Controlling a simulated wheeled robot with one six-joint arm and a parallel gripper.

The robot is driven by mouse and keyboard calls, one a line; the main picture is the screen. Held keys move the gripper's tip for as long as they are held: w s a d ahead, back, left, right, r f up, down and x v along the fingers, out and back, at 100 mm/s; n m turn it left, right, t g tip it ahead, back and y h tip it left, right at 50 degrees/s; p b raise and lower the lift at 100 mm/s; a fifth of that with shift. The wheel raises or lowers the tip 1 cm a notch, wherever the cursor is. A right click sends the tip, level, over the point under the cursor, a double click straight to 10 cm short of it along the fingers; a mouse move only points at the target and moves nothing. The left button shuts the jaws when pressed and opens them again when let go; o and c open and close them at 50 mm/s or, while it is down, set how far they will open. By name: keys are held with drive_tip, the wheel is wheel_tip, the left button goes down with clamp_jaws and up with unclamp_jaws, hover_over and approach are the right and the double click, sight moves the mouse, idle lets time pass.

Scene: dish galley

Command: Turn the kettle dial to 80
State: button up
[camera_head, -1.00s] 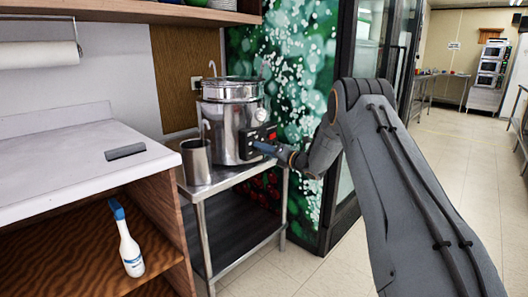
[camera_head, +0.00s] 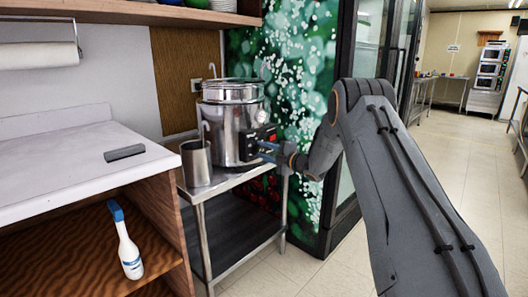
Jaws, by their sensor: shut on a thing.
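The kettle (camera_head: 230,115) is a round steel pot with a lid, standing on a steel side table. Its dark control panel (camera_head: 262,133) with small red marks is on its right side. My gripper (camera_head: 265,150) is at the lower part of this panel, reaching in from the right. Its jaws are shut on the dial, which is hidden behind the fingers. The dial's setting and the number 80 cannot be read at this size.
A steel pitcher (camera_head: 196,163) stands in front of the kettle on the steel table (camera_head: 225,183). A white counter (camera_head: 70,165) with a dark grey block (camera_head: 125,153) is at left. A spray bottle (camera_head: 128,248) is on the shelf below. The floor at right is clear.

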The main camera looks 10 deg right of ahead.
drive_tip(key=m, duration=0.7)
drive_tip(key=shift+d+m+p, duration=0.25)
drive_tip(key=shift+m+p, duration=0.05)
drive_tip(key=shift+p, duration=0.1)
drive_tip(key=m, duration=0.3)
drive_tip(key=shift+m, duration=0.3)
drive_tip(key=m+p, duration=0.1)
drive_tip(key=m, duration=0.3)
drive_tip(key=m+p, duration=0.1)
drive_tip(key=m, duration=1.1)
drive_tip(key=shift+m+p, duration=0.35)
drive_tip(key=shift+m, duration=0.35)
